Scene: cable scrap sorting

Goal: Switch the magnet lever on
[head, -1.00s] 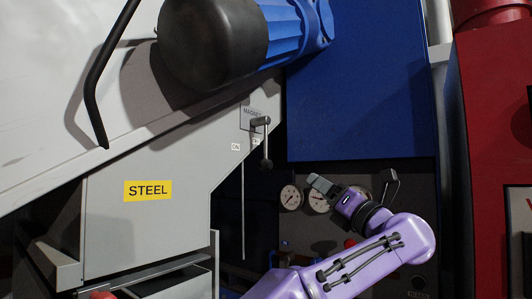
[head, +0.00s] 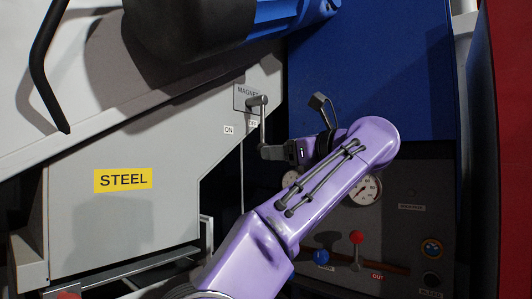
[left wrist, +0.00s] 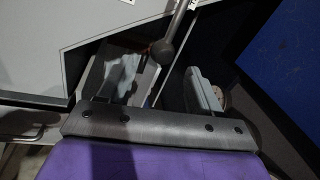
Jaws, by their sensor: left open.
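The magnet lever (head: 263,128) is a grey handle on a pivot below the MAGNET plate (head: 247,92), on the grey sloped housing. It hangs almost straight down by the OFF label (head: 253,123); the ON label (head: 229,129) is to its left. My left gripper (head: 270,152) is at the lever's lower end and covers its knob in the head view. In the left wrist view, the dark ball knob (left wrist: 162,52) shows between the two spread fingers of the open left gripper (left wrist: 160,76), apart from both. My right gripper is out of view.
A grey panel with gauges (head: 364,189), a red-knobbed lever (head: 356,238) and a blue knob (head: 321,257) lies behind and below my arm. A blue cabinet (head: 370,80) stands to the right. A yellow STEEL sign (head: 123,180) is on the housing at left.

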